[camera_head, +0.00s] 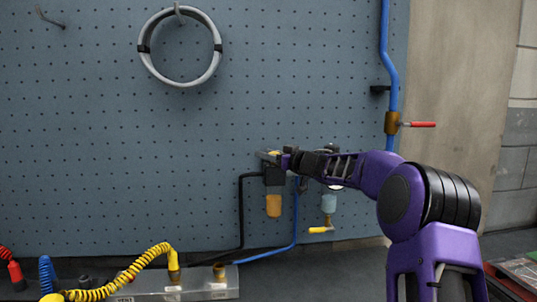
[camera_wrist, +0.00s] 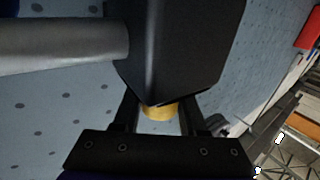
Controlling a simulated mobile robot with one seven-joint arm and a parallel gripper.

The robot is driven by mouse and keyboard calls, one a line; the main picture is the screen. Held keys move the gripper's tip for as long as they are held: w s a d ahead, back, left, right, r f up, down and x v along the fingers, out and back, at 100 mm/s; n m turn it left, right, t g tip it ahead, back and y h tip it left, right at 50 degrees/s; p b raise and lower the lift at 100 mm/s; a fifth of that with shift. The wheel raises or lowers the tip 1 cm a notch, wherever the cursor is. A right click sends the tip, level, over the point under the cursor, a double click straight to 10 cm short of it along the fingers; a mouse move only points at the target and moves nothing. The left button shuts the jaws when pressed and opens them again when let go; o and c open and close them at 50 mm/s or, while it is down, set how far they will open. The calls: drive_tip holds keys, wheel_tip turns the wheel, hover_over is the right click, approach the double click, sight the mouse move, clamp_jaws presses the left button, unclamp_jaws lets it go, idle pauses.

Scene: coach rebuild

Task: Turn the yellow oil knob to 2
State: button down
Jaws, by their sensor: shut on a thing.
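The yellow oil knob (camera_wrist: 158,108) shows in the wrist view between my two fingers, partly hidden by the black body (camera_wrist: 185,45) it belongs to. My gripper (camera_wrist: 157,118) is shut on the knob. In the head view my gripper (camera_head: 279,156) reaches in from the right to the top of the black unit (camera_head: 274,176) on the pegboard. Only a bit of yellow shows there at the fingers. An amber bowl (camera_head: 273,206) hangs below this unit. No numbers or pointer on the knob can be read, so its setting cannot be told.
A second unit with a clear blue bowl (camera_head: 329,203) and a yellow lever (camera_head: 320,230) hangs just right, under my arm. A blue pipe (camera_head: 386,60) with a red-handled valve (camera_head: 418,124) is farther right. A yellow coiled hose (camera_head: 125,277) lies at lower left. The pegboard (camera_head: 110,150) is open leftward.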

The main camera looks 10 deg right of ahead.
drive_tip(key=shift+a+r+y, duration=0.1)
drive_tip(key=shift+y, duration=0.2)
drive_tip(key=shift+c, duration=2.2)
unclamp_jaws()
drive_tip(key=b+v, duration=0.1)
drive_tip(key=v, duration=1.6)
drive_tip(key=shift+s+d, duration=0.1)
drive_tip(key=shift+d, duration=0.1)
